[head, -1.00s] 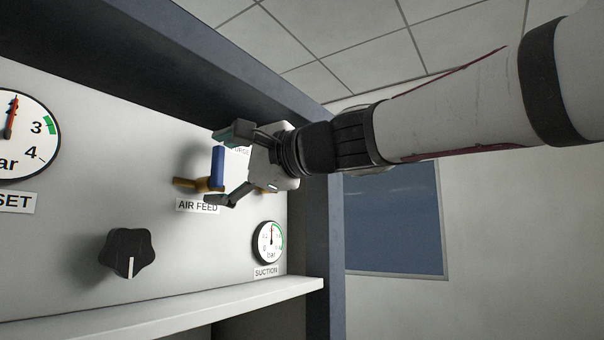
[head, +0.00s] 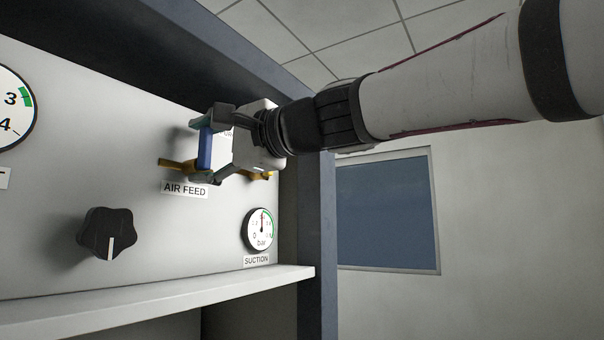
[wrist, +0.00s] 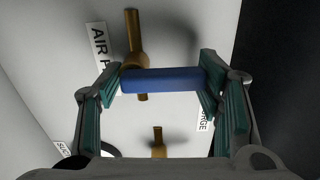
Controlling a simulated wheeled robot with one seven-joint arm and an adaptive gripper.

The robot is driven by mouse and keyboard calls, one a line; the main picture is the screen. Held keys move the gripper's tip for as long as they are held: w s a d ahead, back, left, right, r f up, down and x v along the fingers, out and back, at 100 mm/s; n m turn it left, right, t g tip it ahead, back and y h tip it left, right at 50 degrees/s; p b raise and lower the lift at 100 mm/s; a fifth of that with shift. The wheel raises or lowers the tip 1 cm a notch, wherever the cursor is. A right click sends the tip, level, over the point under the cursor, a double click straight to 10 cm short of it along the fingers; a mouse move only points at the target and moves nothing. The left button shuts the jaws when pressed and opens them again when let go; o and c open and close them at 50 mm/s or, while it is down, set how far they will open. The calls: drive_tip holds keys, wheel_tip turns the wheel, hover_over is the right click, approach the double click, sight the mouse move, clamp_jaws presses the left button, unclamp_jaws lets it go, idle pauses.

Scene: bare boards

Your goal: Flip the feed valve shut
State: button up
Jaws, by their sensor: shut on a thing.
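The AIR FEED valve has a blue lever handle (head: 205,147) and a brass pipe (head: 177,165) on the panel, above its AIR FEED label (head: 185,188). The handle stands upright in the head view, across the pipe. In the wrist view the blue handle (wrist: 162,80) lies between the two fingers, with the brass pipe (wrist: 132,35) running across its left end. My gripper (head: 206,148) is shut on the handle, one finger at each end of it. A second brass fitting (wrist: 158,142) shows lower in the wrist view, and its handle is not visible.
A black knob (head: 107,233) is at the lower left of the panel. A suction gauge (head: 260,230) is at the lower right. A white ledge (head: 160,300) juts out below, and a dark blue frame edge (head: 317,220) stands to the right.

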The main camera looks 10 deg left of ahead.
drive_tip(key=shift+r+n, duration=0.3)
drive_tip(key=shift+r, duration=0.05)
drive_tip(key=shift+s, duration=0.1)
drive_tip(key=o, duration=1.1)
drive_tip(key=shift+f, duration=0.1)
drive_tip(key=shift+d, duration=0.15)
drive_tip(key=v, duration=1.1)
drive_tip(key=shift+s+d+f, duration=0.1)
drive_tip(key=shift+s+d, duration=0.1)
drive_tip(key=shift+d, duration=0.1)
